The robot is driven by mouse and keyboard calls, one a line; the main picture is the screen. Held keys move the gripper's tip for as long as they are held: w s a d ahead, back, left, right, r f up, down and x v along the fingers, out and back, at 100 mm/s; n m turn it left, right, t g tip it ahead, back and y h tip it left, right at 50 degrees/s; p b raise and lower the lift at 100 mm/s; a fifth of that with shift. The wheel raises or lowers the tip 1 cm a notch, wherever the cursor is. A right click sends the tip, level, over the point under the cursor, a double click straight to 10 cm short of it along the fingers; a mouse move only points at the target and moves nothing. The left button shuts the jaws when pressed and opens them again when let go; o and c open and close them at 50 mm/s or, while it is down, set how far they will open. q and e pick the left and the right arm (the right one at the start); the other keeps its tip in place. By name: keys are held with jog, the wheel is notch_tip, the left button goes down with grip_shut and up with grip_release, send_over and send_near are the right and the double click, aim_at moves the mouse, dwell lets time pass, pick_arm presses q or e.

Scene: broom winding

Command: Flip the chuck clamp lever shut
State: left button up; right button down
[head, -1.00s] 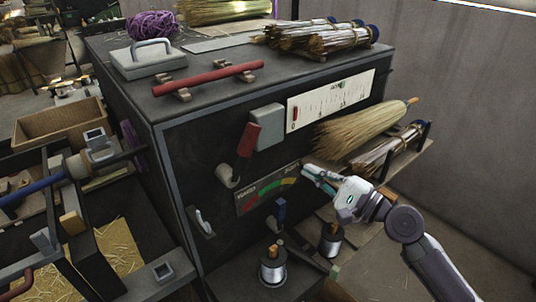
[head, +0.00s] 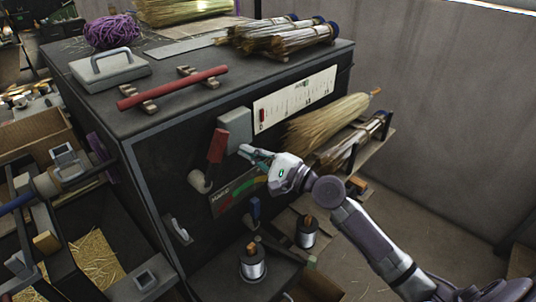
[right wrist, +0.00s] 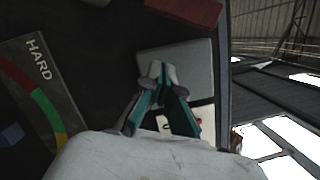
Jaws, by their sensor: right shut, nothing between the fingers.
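A red-handled lever (head: 217,146) sits on the dark front panel of the machine, tilted above a pale round hub (head: 199,182). The red handle's end also shows at the top of the right wrist view (right wrist: 185,12). At the left, a grey clamp block (head: 66,161) sits by the blue rod. I cannot tell for sure which of these parts carries the chuck clamp lever. My right gripper (head: 250,155) is shut and empty, just right of the red handle and below the grey box (head: 236,128). Contact is not clear. My left gripper is out of view.
A silver hook lever (head: 180,230) is on the panel's left edge. A hardness gauge (head: 238,190) lies below my right gripper. A straw broom (head: 325,121) and bundles rest on a right-hand shelf. Wire spools (head: 253,264) stand below. The far right floor is clear.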

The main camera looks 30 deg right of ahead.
jog(key=a+p, duration=0.1)
jog(key=a+r+p, duration=0.2)
jog(key=shift+s+a, duration=0.25)
jog(key=shift+a, duration=0.15)
jog(key=shift+s+r, duration=0.1)
